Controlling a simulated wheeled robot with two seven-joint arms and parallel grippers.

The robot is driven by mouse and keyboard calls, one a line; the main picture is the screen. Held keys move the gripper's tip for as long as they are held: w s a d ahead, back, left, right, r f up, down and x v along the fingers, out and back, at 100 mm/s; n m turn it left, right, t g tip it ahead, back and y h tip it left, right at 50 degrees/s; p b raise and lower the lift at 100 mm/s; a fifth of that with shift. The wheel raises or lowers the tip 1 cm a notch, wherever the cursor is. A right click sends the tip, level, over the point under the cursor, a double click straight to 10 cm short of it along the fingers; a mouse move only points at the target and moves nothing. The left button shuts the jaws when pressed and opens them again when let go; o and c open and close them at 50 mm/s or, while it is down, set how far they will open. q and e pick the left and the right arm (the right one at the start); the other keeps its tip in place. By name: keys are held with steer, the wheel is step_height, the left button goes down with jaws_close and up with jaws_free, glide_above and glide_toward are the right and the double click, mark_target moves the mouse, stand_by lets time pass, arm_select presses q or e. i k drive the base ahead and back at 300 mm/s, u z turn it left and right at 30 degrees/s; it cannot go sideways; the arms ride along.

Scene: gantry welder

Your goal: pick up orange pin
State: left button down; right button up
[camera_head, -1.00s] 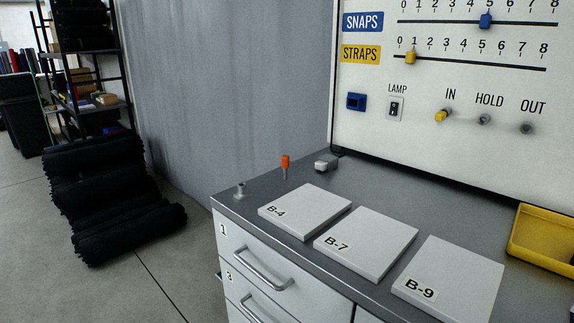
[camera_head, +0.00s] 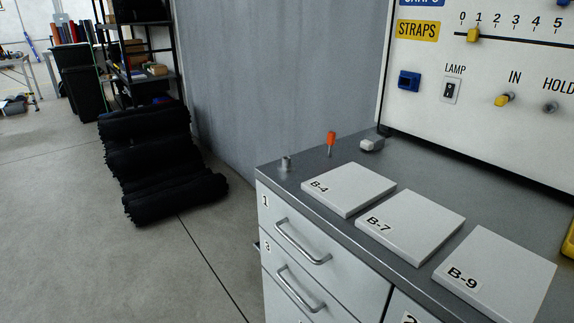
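The orange pin (camera_head: 331,139) stands upright near the back left of the grey cabinet top (camera_head: 287,180). It has an orange head and a thin metallic shank below. A small metal socket-like fitting (camera_head: 286,163) is to its left, at the counter's left corner. Neither of my grippers is in view.
White plates B-4 (camera_head: 348,188), B-7 (camera_head: 410,226) and B-9 (camera_head: 495,277) lie along the counter. The white panel (camera_head: 480,100) rises behind. Drawer handles (camera_head: 303,242) stick out in front. Black rolls (camera_head: 155,160) are stacked at the left; open floor (camera_head: 120,270) lies before them.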

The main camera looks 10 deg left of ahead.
mark_target(331, 138)
steer(key=z, duration=3.8)
steer(key=k, duration=2.7)
steer(key=u, duration=1.45)
